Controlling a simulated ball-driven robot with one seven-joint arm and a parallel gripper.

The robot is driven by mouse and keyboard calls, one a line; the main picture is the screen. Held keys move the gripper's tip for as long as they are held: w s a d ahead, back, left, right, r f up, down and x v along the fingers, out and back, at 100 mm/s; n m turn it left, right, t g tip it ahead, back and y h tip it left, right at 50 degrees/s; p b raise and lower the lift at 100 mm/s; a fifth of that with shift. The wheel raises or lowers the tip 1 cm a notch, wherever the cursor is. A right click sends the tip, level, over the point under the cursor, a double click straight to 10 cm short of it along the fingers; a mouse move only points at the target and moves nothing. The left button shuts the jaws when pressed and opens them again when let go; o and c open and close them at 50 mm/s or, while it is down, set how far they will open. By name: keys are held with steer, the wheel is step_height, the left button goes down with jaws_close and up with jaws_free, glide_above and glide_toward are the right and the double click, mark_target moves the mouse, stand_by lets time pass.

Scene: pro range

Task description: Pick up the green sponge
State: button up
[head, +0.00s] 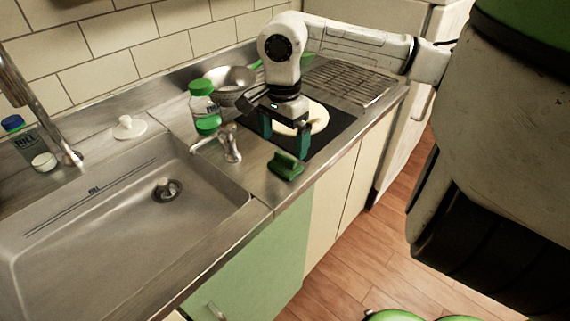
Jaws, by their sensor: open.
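The green sponge (286,165) lies on the steel counter near its front edge, just right of the sink. My gripper (286,147) points down above and behind it, with its two dark teal fingers apart. The right finger comes down close to the sponge's back right side. I cannot tell from this view whether it touches. Nothing shows between the fingers except the counter and part of the dark board behind.
A sink (140,205) lies to the left. A green-capped bottle (204,108) and a small metal fitting (230,143) stand left of my gripper. Behind are a metal pan (230,82) and a dark board (335,122) with a pale round item (318,117).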

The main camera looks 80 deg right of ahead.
mark_target(285, 155)
steer(key=shift+s+d+f+p, duration=0.15)
steer(key=shift+f+p, duration=0.15)
steer(key=shift+f, duration=1.35)
steer(key=shift+s+a+f+p, duration=0.1)
steer(key=shift+f+p, duration=0.15)
steer(key=shift+f, duration=1.4)
steer(key=c, duration=0.9)
